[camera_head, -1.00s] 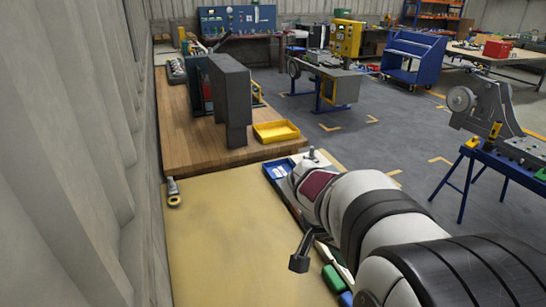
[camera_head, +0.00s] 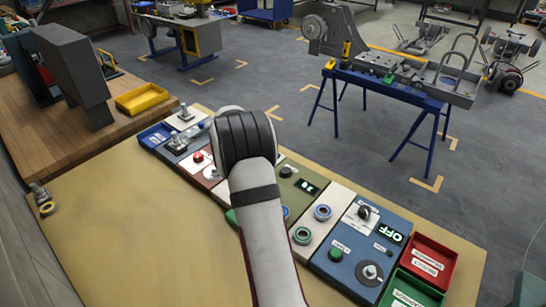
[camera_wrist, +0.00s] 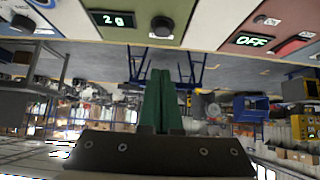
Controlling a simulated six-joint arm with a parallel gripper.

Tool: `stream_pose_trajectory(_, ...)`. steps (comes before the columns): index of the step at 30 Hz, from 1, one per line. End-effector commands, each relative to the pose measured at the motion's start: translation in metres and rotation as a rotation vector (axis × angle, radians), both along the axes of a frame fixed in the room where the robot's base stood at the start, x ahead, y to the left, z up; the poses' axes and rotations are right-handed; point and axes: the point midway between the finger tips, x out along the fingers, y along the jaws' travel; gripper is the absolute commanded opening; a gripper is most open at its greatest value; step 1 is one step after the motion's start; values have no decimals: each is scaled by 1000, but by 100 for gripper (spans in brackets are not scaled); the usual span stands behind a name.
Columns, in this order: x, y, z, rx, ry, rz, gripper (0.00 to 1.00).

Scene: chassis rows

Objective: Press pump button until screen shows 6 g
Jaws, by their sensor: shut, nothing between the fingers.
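The screen (camera_wrist: 118,20) reads "2 g" in the wrist view, on a green panel (camera_wrist: 140,37) beside a black knob (camera_wrist: 162,26). In the head view the same green panel (camera_head: 291,203) lies in the row, its screen (camera_head: 307,187) too small to read and its knob (camera_head: 287,171) at the far end. A green button (camera_head: 231,216) shows partly behind my arm; I cannot tell whether it is the pump button. My gripper (camera_wrist: 163,73) has its green fingers shut and empty, apart from the panel in the wrist view. My arm hides it in the head view.
A blue panel (camera_head: 340,272) with an "OFF" screen (camera_head: 390,234), a red tray (camera_head: 430,262) and a green tray (camera_head: 405,295) stand right of the green panel. A red-button panel (camera_head: 199,157) is left. The tan tabletop (camera_head: 130,235) in front is clear.

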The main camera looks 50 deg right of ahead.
Motion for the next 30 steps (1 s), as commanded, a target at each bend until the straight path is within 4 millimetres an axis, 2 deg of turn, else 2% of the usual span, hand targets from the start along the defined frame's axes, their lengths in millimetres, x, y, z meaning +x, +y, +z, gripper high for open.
stream_pose_trajectory(9, -1, -49, -50, 1, 1, -1, 0)
stream_pose_trajectory(16, 0, -48, -82, 0, 1, 1, 0)
stream_pose_trajectory(30, 0, -48, -90, -1, -1, 1, 0)
